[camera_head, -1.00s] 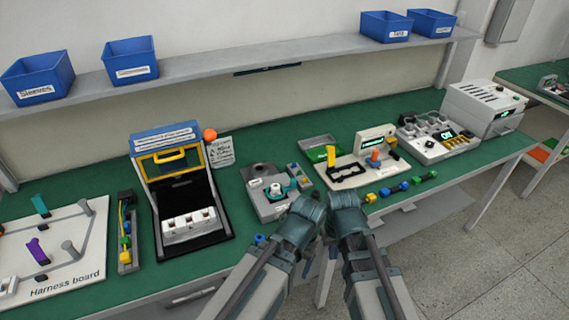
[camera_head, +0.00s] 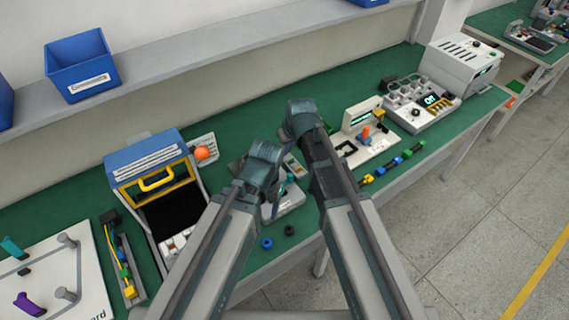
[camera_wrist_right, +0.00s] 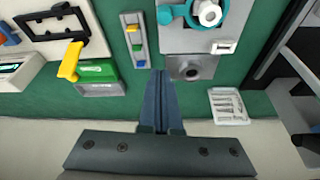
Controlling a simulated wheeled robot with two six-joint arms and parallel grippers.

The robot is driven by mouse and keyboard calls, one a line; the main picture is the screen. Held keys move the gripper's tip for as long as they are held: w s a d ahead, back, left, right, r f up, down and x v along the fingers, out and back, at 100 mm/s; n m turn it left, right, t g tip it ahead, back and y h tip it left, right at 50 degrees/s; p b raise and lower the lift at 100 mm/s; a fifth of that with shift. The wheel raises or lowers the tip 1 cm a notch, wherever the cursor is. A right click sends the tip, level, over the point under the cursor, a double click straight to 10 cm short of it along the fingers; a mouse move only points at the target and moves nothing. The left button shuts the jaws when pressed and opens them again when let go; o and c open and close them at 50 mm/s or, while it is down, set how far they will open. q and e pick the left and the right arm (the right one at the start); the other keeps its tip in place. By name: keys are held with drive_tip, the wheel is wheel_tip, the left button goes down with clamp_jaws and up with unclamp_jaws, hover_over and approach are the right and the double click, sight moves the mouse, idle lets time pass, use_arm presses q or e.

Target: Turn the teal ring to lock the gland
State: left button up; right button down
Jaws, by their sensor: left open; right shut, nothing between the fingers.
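The teal ring (camera_wrist_right: 205,14) sits around a white round gland on a pale grey fixture (camera_wrist_right: 181,40) at the top of the right wrist view. In the head view only a teal piece (camera_head: 283,186) of it shows beside my left wrist, and my arms hide most of the fixture. My right gripper (camera_wrist_right: 161,76) is shut and empty, its fingertips apart from the ring, beside the fixture's edge. In the head view my right gripper (camera_head: 303,115) reaches past the fixture toward the back. My left gripper (camera_head: 264,160) is open near the fixture's left side; its fingers are largely hidden.
An orange ball (camera_head: 201,153) and a printed card (camera_wrist_right: 229,106) are close by. A narrow parts tray (camera_wrist_right: 135,40) lies beside the fixture. A blue ring (camera_head: 267,243) lies near the front edge.

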use_arm(q)
drive_tip(key=shift+f, duration=0.1)
use_arm(e)
drive_tip(key=shift+f, duration=0.1)
use_arm(q)
wheel_tip(320, 180, down, 9)
drive_tip(key=b, duration=0.9)
drive_tip(key=shift+f+b, duration=0.2)
drive_tip(key=shift+b, duration=0.1)
use_arm(e)
drive_tip(key=x, duration=1)
use_arm(q)
drive_tip(key=shift+f, duration=0.25)
use_arm(e)
drive_tip(key=shift+s+d+f, duration=0.1)
drive_tip(key=shift+s+f, duration=0.05)
drive_tip(key=shift+f, duration=0.05)
use_arm(q)
drive_tip(key=shift+r, duration=0.35)
use_arm(e)
drive_tip(key=s, duration=0.1)
drive_tip(key=s+d, duration=0.1)
drive_tip(key=s, duration=0.1)
drive_tip(key=shift+s+d+r, duration=0.2)
drive_tip(key=shift+d+r, duration=0.05)
drive_tip(key=shift+r, duration=0.1)
drive_tip(key=shift+s+d+m, duration=0.1)
drive_tip(key=shift+d+m, duration=0.1)
drive_tip(key=shift+m, duration=0.2)
